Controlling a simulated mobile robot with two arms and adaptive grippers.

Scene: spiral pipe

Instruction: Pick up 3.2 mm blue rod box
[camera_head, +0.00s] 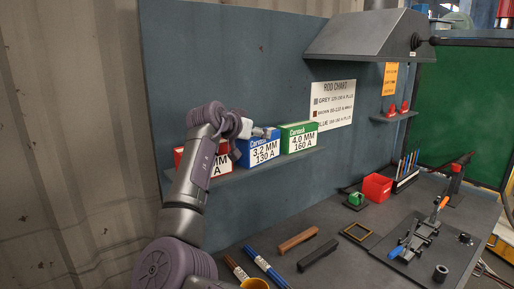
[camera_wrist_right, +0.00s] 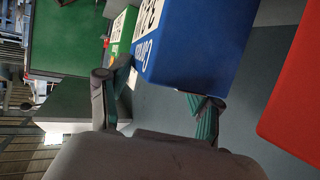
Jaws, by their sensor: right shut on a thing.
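The blue 3.2 mm rod box (camera_head: 264,149) is at the wall shelf, between a red box (camera_head: 181,158) and a green 4.0 mm box (camera_head: 299,138). My right gripper (camera_head: 253,142) reaches it from above and is shut on it. In the right wrist view the blue box (camera_wrist_right: 205,45) sits between the two fingers of the gripper (camera_wrist_right: 158,84). The green box (camera_wrist_right: 120,32) and the red box (camera_wrist_right: 297,105) show on either side. I cannot tell whether the blue box is clear of the shelf. My left gripper is not in view.
The shelf (camera_head: 232,176) is fixed to a blue-grey wall panel. My arm hides part of the red box. Below, the workbench (camera_head: 335,262) holds blue and orange rods, a red bin (camera_head: 377,187) and a clamp fixture (camera_head: 418,238). Space in front of the shelf is free.

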